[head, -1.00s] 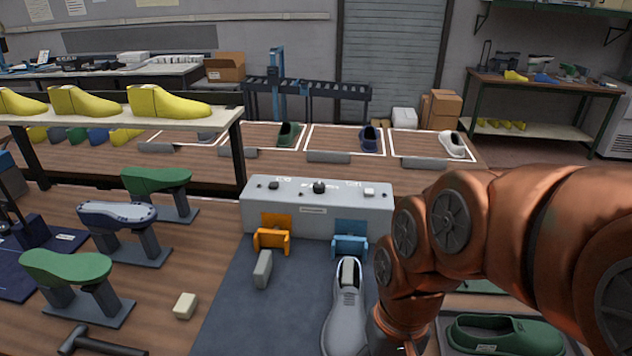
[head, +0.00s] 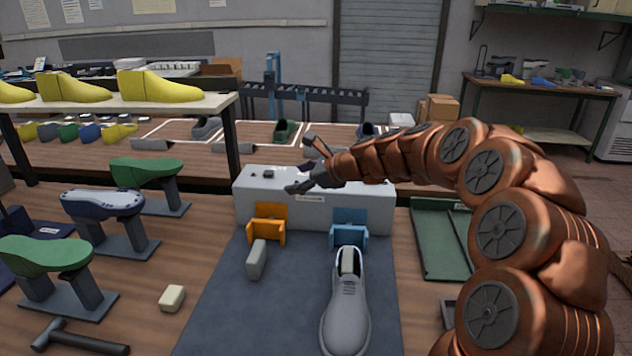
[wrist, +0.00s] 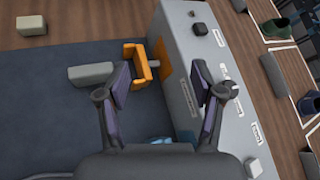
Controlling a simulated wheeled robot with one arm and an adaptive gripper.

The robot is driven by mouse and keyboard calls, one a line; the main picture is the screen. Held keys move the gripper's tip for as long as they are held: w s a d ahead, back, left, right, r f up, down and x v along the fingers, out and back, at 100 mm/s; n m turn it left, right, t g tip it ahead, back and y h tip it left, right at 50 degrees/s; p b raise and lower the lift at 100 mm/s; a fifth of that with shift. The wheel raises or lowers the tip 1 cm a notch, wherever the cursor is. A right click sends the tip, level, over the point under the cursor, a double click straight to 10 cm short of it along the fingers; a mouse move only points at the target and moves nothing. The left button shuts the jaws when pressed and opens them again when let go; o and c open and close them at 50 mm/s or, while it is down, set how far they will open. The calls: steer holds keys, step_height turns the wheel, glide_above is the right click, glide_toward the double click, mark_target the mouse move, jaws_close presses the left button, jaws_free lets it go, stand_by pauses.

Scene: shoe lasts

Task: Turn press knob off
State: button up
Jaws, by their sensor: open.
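The grey press box (head: 310,212) stands at the back of the blue-grey mat, its front panel facing me. My gripper (head: 300,166) is open and empty above the box top in the head view. The arm reaches in from the right and hides the knob in that view. In the wrist view my spread fingers (wrist: 160,75) straddle the front edge of the box (wrist: 185,75). A dark round part, probably the knob (wrist: 229,88), shows beside the right finger, partly hidden by it. A dark square button (wrist: 200,29) and a white button (wrist: 253,167) sit farther along the top.
An orange bracket (head: 266,228) and a blue bracket (head: 348,234) stand before the box. A grey shoe (head: 346,312) and a grey block (head: 257,259) lie on the mat. Shoe-last stands (head: 110,235) are at left, a green tray (head: 428,258) at right.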

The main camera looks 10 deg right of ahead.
steer(key=w+d+f+m+t, duration=0.1)
steer(key=w+d+m, duration=0.1)
steer(key=w+d, duration=0.1)
steer(key=w+d+f+m+t+h+b, duration=0.1)
steer(key=w+d+f+m, duration=0.1)
steer(key=w+d+m, duration=0.1)
steer(key=w+d+f+m+t+h, duration=0.1)
steer(key=w+d+f+m, duration=0.1)
steer(key=w+d+m, duration=0.1)
steer(key=shift+w+d+f+b, duration=0.1)
steer(key=shift+w+d+b, duration=0.4)
steer(key=shift+d, duration=0.3)
steer(key=shift+p+x, duration=0.75)
steer(key=shift+x, duration=3.05)
steer(key=c, duration=1.2)
